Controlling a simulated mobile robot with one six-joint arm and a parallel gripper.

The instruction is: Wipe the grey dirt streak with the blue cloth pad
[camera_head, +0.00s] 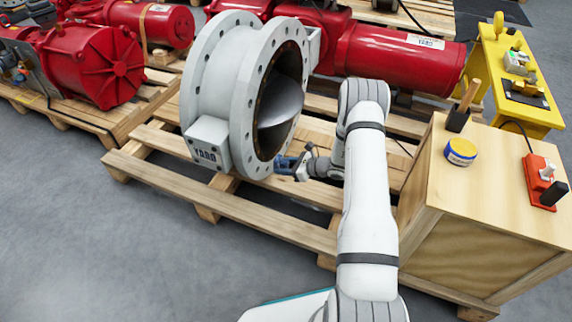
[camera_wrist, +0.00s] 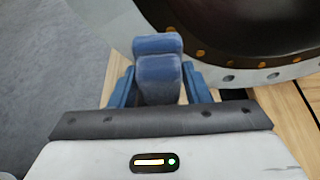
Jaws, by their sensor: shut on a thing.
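My gripper (camera_head: 297,167) is at the lower right rim of the large grey valve body (camera_head: 222,85). In the wrist view, the gripper (camera_wrist: 159,88) is shut on the blue cloth pad (camera_wrist: 158,72), with a blue finger on each side of it. The pad is close to the valve's flange (camera_wrist: 230,78); I cannot tell whether they touch. In the head view the pad is too small to separate clearly from the blue fingers. I cannot make out the grey dirt streak in either view.
The valve stands on a slatted wooden pallet (camera_head: 262,222). A wooden crate (camera_head: 480,195) to the right of my arm carries a blue-and-yellow tin (camera_head: 461,151) and a red power strip (camera_head: 541,183). Red actuators (camera_head: 400,58) lie behind. Grey floor (camera_head: 90,240) is clear at front left.

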